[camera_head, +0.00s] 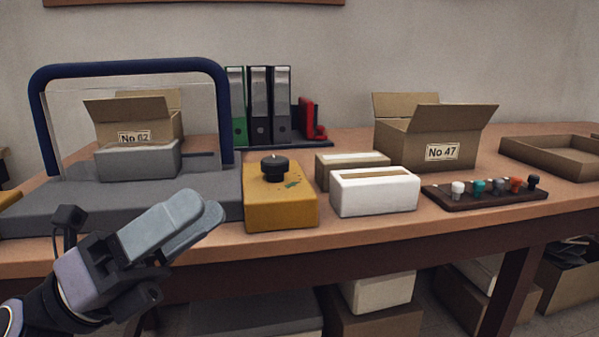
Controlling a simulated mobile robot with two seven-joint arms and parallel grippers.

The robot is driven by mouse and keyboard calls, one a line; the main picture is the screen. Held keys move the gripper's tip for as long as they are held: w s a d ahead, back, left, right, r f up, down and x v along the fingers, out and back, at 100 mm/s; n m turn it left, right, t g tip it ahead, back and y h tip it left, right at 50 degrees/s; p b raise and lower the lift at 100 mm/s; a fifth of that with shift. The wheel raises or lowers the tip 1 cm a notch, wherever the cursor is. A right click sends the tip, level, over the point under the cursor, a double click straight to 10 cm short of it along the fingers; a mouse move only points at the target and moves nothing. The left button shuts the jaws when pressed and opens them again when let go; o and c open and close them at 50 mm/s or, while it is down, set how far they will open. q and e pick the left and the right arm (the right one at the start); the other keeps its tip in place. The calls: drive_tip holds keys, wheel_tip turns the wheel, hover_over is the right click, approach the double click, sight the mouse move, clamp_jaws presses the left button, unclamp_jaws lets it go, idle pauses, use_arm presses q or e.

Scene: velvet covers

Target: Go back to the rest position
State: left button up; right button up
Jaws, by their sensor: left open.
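My left gripper (205,215) comes in from the lower left, with its grey fingers pointing up and to the right. It is in front of the table's front edge and appears to hold nothing. Its fingers overlap in this view, and they cover part of the grey machine base (215,190) behind them. My right gripper is not in view.
A dark rack (485,196) holds several coloured stoppers. Boxes fill the space below.

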use_arm(q)
drive_tip(key=w+a+f+n+t+y, duration=0.2)
drive_tip(key=f+n+t+y, duration=0.45)
drive_tip(key=n, duration=0.85)
drive_tip(key=w+a+f+n+t+y, duration=0.1)
drive_tip(key=w+f+n+t+y, duration=0.25)
drive_tip(key=f+n+y, duration=0.75)
drive_tip(key=s+d+f+n+g+h, duration=0.1)
drive_tip(key=s+d+f+n+g, duration=0.15)
drive_tip(key=s+f+n, duration=0.4)
drive_tip(key=s+d+f+n+g+h, duration=0.2)
drive_tip(key=s+f+n+g, duration=0.15)
drive_tip(key=f+n, duration=0.55)
drive_tip(key=s+a+r+m+g+y+p, duration=0.2)
drive_tip(key=a+r+p, duration=0.9)
drive_tip(key=p, duration=2.1)
wheel_tip(320, 180, up, 3)
drive_tip(key=s+y, duration=0.2)
drive_tip(key=y, duration=0.1)
drive_tip(key=shift+s+y, duration=0.2)
drive_tip(key=shift+y, duration=0.15)
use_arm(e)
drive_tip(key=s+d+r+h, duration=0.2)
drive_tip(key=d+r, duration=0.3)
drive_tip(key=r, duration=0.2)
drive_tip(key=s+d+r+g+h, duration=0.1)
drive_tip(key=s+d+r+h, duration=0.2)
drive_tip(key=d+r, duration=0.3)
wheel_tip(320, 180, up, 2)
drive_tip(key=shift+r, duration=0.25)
